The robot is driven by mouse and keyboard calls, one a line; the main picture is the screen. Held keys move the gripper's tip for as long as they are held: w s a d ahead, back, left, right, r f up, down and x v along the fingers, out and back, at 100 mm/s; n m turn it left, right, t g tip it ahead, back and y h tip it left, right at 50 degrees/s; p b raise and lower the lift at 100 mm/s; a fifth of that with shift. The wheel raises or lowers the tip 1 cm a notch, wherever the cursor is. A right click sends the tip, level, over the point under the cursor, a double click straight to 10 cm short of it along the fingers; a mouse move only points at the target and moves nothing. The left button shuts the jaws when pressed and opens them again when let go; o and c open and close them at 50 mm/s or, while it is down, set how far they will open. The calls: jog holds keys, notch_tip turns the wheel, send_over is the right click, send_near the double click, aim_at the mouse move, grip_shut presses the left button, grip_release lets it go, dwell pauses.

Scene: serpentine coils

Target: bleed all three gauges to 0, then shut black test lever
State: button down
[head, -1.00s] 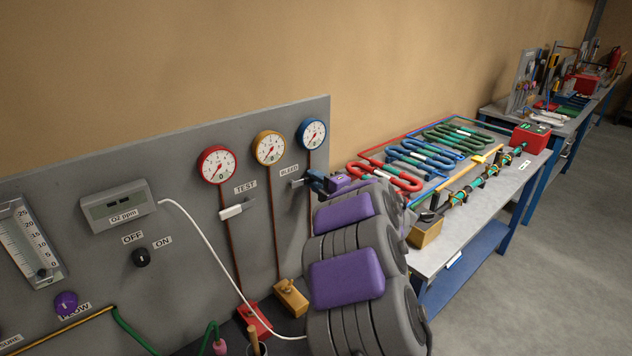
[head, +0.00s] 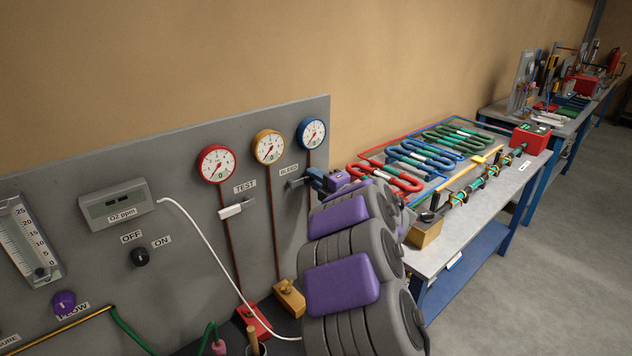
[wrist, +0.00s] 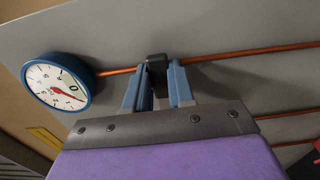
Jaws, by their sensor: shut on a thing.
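Three round gauges hang on the grey panel in the head view: red (head: 216,163), yellow (head: 268,147) and blue (head: 311,133). The blue gauge is close in the wrist view (wrist: 57,86), its red needle at lower right near the 0; exact readings are too small to tell. The test lever (head: 236,209), under the TEST label, has a pale handle lying sideways. The bleed lever (head: 296,183) sits below the BLEED label. My gripper (wrist: 157,85) is shut on its dark end (wrist: 156,66), with a blue finger on either side.
An O2 ppm meter (head: 119,205) with a white hose and an OFF/ON knob (head: 140,257) are on the panel at left. A bench (head: 452,238) with red, blue and green coils stands right of my arm. Open floor lies at far right.

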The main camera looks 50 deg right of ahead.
jog(key=c, duration=1)
grip_release()
jog(key=shift+o, duration=0.2)
jog(key=shift+s, duration=0.1)
jog(key=s+a+p, duration=0.1)
jog(key=s+p, duration=0.1)
jog(key=s, duration=1.5)
jog(key=shift+a+f+p, duration=0.15)
jog(key=shift+a+p, duration=0.25)
